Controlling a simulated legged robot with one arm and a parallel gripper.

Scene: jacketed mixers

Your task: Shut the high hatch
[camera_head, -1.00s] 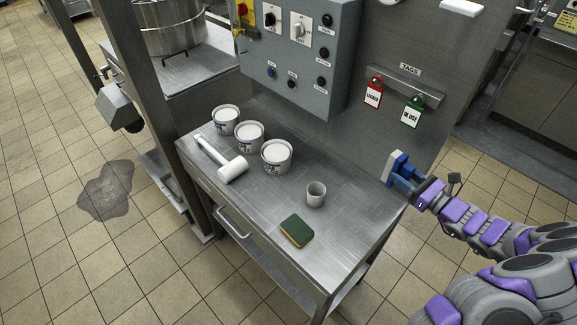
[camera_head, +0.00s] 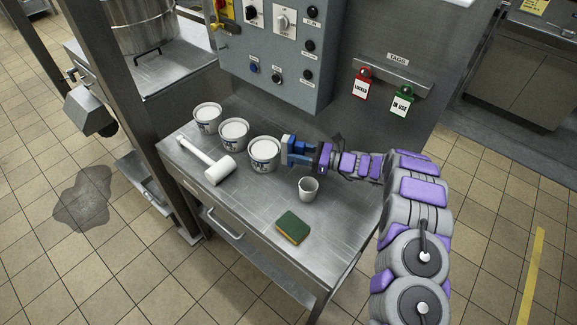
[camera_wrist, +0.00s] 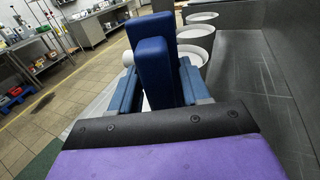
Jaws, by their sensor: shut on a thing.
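No hatch can be made out in either view. My gripper (camera_head: 288,151) is above the steel bench (camera_head: 258,211), near the right-hand white tub (camera_head: 264,153). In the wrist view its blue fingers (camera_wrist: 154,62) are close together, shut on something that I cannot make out. Whether the fingers touch the tub is not clear.
Two more white tubs (camera_head: 234,133), (camera_head: 207,117), a white mallet (camera_head: 218,170), a grey cup (camera_head: 308,189) and a green sponge (camera_head: 292,227) are on the bench. A control box (camera_head: 277,58) and red and green tags (camera_head: 361,84), (camera_head: 402,101) are behind.

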